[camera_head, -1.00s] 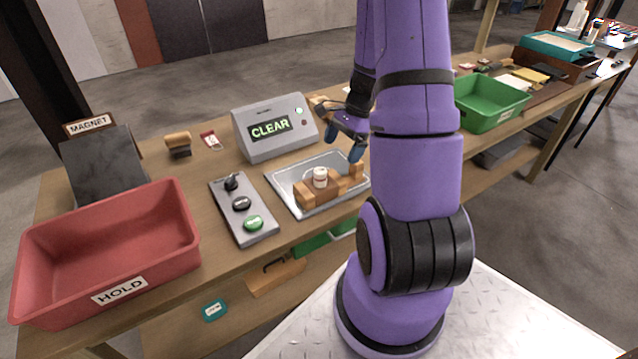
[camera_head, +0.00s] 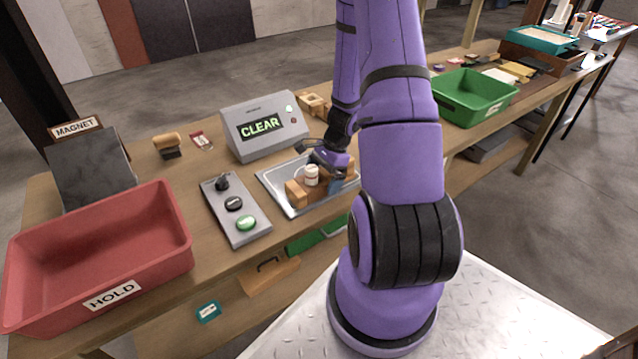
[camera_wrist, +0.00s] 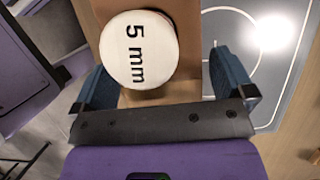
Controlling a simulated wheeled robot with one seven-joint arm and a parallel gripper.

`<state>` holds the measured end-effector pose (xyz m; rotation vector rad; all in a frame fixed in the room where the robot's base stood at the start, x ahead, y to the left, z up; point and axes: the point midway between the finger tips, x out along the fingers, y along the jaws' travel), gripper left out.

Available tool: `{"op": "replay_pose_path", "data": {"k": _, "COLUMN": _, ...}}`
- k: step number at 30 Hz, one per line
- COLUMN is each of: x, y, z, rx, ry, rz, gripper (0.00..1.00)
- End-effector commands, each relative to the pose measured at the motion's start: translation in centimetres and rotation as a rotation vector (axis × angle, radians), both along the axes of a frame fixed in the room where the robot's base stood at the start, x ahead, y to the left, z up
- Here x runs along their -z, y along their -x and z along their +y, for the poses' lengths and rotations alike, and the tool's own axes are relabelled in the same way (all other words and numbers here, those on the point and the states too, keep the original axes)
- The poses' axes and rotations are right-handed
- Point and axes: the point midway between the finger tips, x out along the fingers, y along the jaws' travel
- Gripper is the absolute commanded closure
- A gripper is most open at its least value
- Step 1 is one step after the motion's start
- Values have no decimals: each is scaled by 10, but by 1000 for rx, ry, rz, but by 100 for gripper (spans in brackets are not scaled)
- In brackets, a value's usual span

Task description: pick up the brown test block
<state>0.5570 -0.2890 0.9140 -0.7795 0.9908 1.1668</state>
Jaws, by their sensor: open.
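The brown test block (camera_head: 319,188) lies on the metal tray (camera_head: 273,183), between lighter wooden end pieces (camera_head: 296,193). A white round piece (camera_head: 311,175) sits on top of it; in the wrist view this piece (camera_wrist: 139,50) reads "5 mm". My gripper (camera_head: 332,170) is over the right part of the block, partly hiding it. In the wrist view my gripper (camera_wrist: 162,84) is open, with one blue finger on each side of the brown block (camera_wrist: 189,40). I cannot tell whether either finger touches it.
A detector box (camera_head: 265,128) showing "CLEAR" stands behind the tray. A button panel (camera_head: 236,212) is to its left, then the red HOLD bin (camera_head: 97,255) and the MAGNET stand (camera_head: 92,170). A green bin (camera_head: 475,95) is to the right.

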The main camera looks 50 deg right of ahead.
Motion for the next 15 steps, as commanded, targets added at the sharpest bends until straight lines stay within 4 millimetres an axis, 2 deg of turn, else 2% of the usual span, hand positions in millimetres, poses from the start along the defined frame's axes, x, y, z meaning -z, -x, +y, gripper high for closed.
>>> {"op": "replay_pose_path", "data": {"k": 3, "x": 6, "y": -1, "z": 3, "rx": 0, "ry": -1, "rz": 0, "gripper": 0}}
{"op": "replay_pose_path", "data": {"k": 10, "x": 7, "y": -1, "z": 3, "rx": -1, "ry": 0, "rz": 0, "gripper": 0}}
{"op": "replay_pose_path", "data": {"k": 11, "x": 7, "y": -1, "z": 3, "rx": -1, "ry": 0, "rz": 0, "gripper": 2}}
{"op": "replay_pose_path", "data": {"k": 15, "x": 7, "y": -1, "z": 3, "rx": -1, "ry": 0, "rz": 0, "gripper": 34}}
